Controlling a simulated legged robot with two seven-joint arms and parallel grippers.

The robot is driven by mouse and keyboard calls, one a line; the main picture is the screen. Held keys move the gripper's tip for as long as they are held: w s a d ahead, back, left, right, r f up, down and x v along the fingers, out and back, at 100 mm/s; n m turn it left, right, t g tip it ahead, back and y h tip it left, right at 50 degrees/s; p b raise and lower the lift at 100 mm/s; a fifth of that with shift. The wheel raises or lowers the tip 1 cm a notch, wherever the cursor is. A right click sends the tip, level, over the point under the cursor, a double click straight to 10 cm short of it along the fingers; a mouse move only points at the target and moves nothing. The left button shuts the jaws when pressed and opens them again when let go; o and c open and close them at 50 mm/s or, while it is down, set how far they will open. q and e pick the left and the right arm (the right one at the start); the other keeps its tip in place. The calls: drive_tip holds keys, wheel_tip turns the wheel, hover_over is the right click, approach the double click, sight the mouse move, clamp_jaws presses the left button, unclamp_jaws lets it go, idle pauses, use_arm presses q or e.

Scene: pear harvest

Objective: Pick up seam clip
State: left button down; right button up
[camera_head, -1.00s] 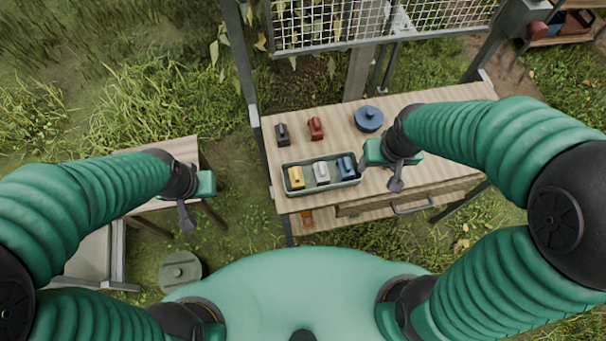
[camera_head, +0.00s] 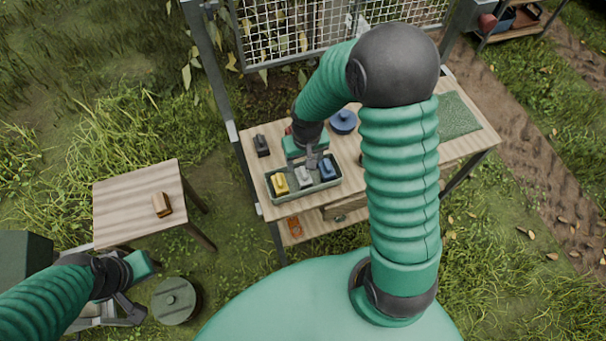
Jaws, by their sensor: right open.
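A green tray (camera_head: 318,187) on the workbench holds three clip-like pieces: a yellow one (camera_head: 280,184), a light grey one (camera_head: 304,177) and a blue one (camera_head: 327,169). I cannot tell which piece is the seam clip. A black piece (camera_head: 261,145) stands on the bench behind the tray. A red piece there is almost hidden behind my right arm. My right gripper (camera_head: 311,164) is open and empty, pointing down over the tray's back edge, close to the grey piece. My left gripper (camera_head: 130,309) hangs low at the left, away from the bench; its jaws are unclear.
A small side table (camera_head: 130,205) at the left carries a brown piece (camera_head: 161,204). A blue lidded pot (camera_head: 343,121) and a green mat (camera_head: 457,116) are on the workbench (camera_head: 484,133). An orange item (camera_head: 294,228) lies below. A wire mesh panel (camera_head: 290,35) stands behind.

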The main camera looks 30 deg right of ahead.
sight(303, 171)
drive_tip(key=f, duration=0.5)
drive_tip(key=shift+a+f+p, duration=0.35)
drive_tip(key=shift+f+p, duration=0.05)
drive_tip(key=shift+w+d+f, duration=0.1)
drive_tip(key=shift+f, duration=0.25)
drive_tip(key=shift+d+f, duration=0.1)
drive_tip(key=shift+d, duration=0.25)
drive_tip(key=c, duration=0.4)
drive_tip(key=shift+a, duration=0.25)
clamp_jaws()
